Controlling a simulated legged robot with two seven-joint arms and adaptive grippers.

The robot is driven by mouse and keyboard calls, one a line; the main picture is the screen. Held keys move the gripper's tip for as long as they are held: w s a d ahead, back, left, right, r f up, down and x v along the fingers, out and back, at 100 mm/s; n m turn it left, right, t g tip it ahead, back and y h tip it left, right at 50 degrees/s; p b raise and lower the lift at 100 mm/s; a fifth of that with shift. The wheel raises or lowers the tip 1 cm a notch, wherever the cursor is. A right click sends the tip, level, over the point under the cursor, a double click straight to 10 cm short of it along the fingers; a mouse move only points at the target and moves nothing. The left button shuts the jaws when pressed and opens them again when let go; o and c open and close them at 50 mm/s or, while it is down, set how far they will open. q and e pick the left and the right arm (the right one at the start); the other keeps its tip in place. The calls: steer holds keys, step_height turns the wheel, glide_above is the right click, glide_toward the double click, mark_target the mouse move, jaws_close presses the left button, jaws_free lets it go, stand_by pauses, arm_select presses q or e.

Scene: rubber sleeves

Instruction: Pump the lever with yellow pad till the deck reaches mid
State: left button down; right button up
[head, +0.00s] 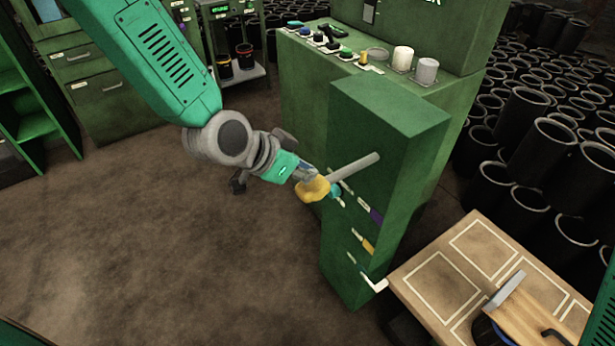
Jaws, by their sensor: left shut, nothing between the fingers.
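The lever (354,168) is a grey bar that sticks out of a green column (385,130). The yellow pad (312,190) is at its free left end. My left gripper (306,174) is shut and empty, right at the pad; it seems to touch it, but the contact is hard to make out. The deck (440,285) is a light wooden top with pale outlined rectangles, right of the column's foot. A white pointer (376,285) at its left edge sits low on the column, below the purple mark (376,216) and the yellow mark (368,246). My right gripper is out of view.
A green bench (300,90) behind the column holds several small coloured items and pale cylinders. Many black sleeves (550,145) stand at the right. A board (520,300) lies on the deck. The brown floor (180,250) at left is clear.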

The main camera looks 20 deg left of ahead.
arm_select(q)
steer(key=shift+f, duration=0.9)
steer(key=shift+f, duration=0.1)
